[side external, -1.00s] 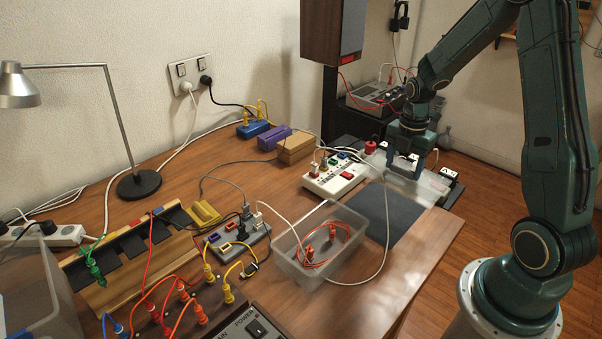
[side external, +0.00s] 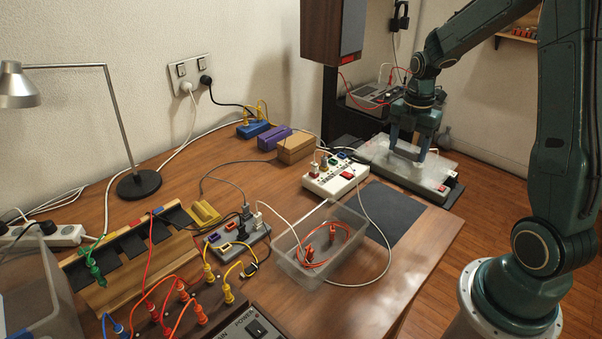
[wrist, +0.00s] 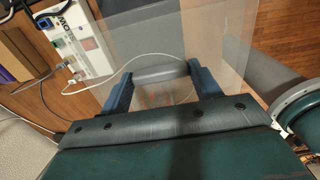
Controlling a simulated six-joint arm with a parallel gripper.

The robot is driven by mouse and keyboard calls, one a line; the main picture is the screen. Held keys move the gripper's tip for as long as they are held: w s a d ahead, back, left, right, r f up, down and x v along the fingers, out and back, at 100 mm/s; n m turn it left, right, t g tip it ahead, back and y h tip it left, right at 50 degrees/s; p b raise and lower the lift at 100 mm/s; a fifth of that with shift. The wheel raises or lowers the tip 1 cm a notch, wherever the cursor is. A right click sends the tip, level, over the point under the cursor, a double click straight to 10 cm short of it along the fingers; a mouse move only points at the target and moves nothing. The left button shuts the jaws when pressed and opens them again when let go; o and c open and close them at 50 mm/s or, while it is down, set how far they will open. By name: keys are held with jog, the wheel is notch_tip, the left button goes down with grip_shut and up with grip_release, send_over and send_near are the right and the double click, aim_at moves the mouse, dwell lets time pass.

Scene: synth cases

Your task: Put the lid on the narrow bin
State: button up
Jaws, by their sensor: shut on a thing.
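The lid (side external: 440,165) is a flat clear sheet with a raised grip bar. My gripper (side external: 408,153) is shut on it at the back right of the table. In the wrist view my gripper (wrist: 162,82) has its two fingers at the ends of the grip bar, and the lid (wrist: 217,40) spreads out beyond. The narrow bin (side external: 297,268) is a clear open-topped box at the table's front, with orange cable and plugs inside. The lid is well apart from it, to its upper right. Whether the lid touches what lies beneath is unclear.
A dark mat (side external: 392,212) is bare. A larger clear bin (side external: 40,295) stands front left. Dark equipment with sockets (side external: 452,184) lies beneath the lid.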

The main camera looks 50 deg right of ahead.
jog(key=shift+a, duration=0.1)
jog(key=shift+w+a+f+m, duration=0.2)
jog(key=shift+w+a+m, duration=0.3)
jog(key=shift+a+m, duration=0.15)
jog(key=w+a+f+m, duration=0.2)
jog(key=w+a+m, duration=0.1)
jog(key=a+m, duration=0.5)
jog(key=w+a+f+m, duration=0.3)
jog(key=a+m, duration=0.5)
jog(key=a, duration=0.6)
jog(key=shift+m, duration=0.35)
jog(key=shift+f, duration=0.2)
jog(key=shift+f, duration=1.85)
jog(key=shift+f, duration=0.15)
jog(key=shift+f, duration=0.75)
